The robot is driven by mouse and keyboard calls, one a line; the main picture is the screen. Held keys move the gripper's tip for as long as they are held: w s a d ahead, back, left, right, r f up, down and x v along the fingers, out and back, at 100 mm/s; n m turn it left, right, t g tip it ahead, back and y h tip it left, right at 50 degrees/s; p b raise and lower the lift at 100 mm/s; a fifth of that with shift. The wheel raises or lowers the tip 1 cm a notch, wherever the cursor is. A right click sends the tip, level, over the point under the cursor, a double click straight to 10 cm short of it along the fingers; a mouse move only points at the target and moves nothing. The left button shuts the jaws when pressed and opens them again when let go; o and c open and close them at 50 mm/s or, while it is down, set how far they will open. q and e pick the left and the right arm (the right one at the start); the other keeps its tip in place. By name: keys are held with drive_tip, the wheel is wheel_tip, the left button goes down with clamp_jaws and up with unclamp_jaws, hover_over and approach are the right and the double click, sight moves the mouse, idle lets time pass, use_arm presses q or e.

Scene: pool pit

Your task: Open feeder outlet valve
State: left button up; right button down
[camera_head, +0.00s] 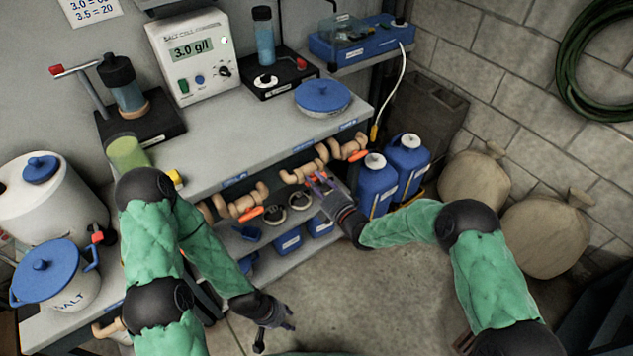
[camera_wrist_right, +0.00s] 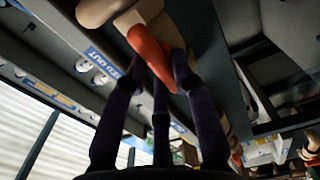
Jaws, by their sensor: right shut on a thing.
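Under the front edge of the bench is a row of beige pipe valves with orange handles. My right gripper (camera_head: 322,187) is at the middle valve (camera_head: 302,174). In the right wrist view, its dark fingers are closed around an orange valve handle (camera_wrist_right: 149,45) on a beige pipe body (camera_wrist_right: 142,14). A blue label (camera_wrist_right: 103,63) ending in "OUT" is on the bench edge beside it; its first word is partly hidden by a finger. My left gripper (camera_head: 276,325) hangs low over the floor, empty, with its fingers apart.
Other valves show an orange handle at left (camera_head: 249,214) and at right (camera_head: 358,156). Blue jugs (camera_head: 376,186) stand just right of my right gripper. A lower shelf holds blue containers (camera_head: 288,241). Sacks (camera_head: 474,181) lie by the wall. The floor (camera_head: 350,270) in front is clear.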

idle(0.5)
drive_tip(key=c, duration=1)
unclamp_jaws()
drive_tip(key=shift+c, duration=0.2)
drive_tip(key=v, duration=1.2)
drive_tip(key=shift+f, duration=0.1)
